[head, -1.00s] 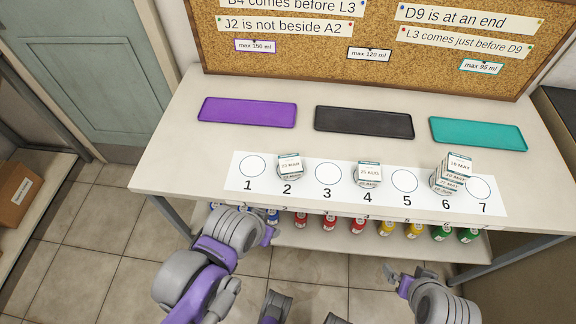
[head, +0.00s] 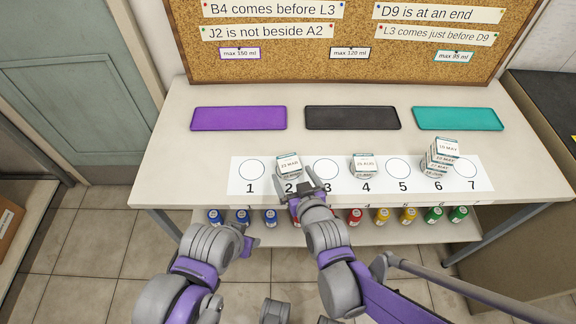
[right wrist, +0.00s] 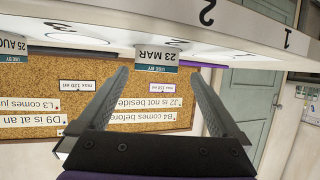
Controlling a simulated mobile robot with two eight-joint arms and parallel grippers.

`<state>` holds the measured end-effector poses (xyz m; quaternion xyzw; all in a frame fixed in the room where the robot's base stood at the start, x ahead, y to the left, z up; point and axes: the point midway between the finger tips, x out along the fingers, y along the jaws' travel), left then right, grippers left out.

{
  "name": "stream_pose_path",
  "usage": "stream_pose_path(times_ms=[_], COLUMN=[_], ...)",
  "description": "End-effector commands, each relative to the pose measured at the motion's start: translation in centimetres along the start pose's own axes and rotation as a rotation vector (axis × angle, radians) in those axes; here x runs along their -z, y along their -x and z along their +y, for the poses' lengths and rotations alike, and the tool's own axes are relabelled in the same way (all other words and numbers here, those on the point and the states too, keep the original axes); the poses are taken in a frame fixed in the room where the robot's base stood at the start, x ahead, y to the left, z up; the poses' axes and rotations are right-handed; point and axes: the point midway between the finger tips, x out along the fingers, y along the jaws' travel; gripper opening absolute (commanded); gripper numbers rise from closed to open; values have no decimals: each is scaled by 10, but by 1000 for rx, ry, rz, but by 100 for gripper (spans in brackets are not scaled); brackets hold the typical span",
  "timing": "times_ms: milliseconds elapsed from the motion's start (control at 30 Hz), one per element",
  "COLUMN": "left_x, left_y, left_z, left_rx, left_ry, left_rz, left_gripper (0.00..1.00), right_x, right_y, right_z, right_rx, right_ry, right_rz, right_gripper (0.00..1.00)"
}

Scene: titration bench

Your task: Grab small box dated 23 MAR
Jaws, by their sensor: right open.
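The small box dated 23 MAR (head: 289,162) sits at spot 2 of the numbered white strip. In the right wrist view, which is upside down, its 23 MAR label (right wrist: 158,54) with a green USE BY band shows between and just beyond my fingertips. My right gripper (head: 297,188) is open and empty at the table's front edge, just in front of the box. Its two fingers (right wrist: 160,74) are spread to either side of the box in the picture. My left gripper (head: 250,241) hangs low in front of the table; its jaws are too small to read.
A box dated AUG (head: 364,164) stands at spot 4. A stack with 10 MAY on top (head: 446,148) stands at spot 6. Purple (head: 239,118), black (head: 352,118) and teal (head: 458,119) trays lie behind. Several coloured bottles (head: 355,216) stand on the lower shelf.

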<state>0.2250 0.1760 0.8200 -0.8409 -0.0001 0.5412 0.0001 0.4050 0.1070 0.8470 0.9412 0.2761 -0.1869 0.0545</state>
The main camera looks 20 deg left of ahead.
Motion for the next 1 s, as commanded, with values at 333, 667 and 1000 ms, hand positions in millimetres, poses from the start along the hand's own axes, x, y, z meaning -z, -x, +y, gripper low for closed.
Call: stream_pose_path(times_ms=[333, 667, 1000], left_x=[-2, -3, -3], left_y=[-4, -6, -6], left_z=[0, 0, 0], left_rx=[0, 0, 0], left_ry=[0, 0, 0], left_rz=[-1, -2, -2], left_gripper=[50, 50, 50], right_x=[1, 2, 2], right_y=[-36, -64, -63], right_z=[5, 6, 6], right_rx=[-1, -1, -1], right_ry=[-1, 0, 0], right_rz=[-1, -1, -1], right_gripper=[100, 100, 66])
